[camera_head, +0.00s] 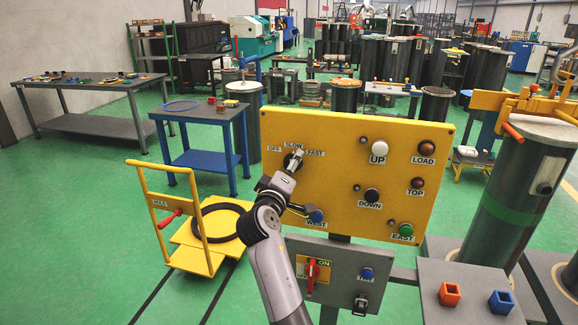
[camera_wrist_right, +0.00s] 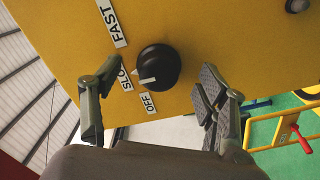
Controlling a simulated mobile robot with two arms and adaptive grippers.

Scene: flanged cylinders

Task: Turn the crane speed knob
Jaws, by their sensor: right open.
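The crane speed knob (camera_wrist_right: 158,66) is round and black with a white pointer mark. It sits on the yellow control panel (camera_head: 345,145), beside labels OFF, SLOW and FAST. In the wrist view the pointer lies on the side facing SLOW and OFF; I cannot tell exactly which it marks. My right gripper (camera_wrist_right: 158,76) is open, its fingers spread on either side of the knob with visible gaps. In the head view my right gripper (camera_head: 300,184) is in front of the panel's left part and partly hides the knob (camera_head: 289,161). My left gripper is not in view.
The panel also bears UP (camera_head: 379,148), DOWN (camera_head: 372,195), LOAD, TOP, WEST and EAST (camera_head: 406,230) buttons. A grey box with a red switch (camera_head: 311,274) is below. A yellow cart (camera_head: 195,250) stands left, and a tall dark cylinder (camera_head: 520,195) right.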

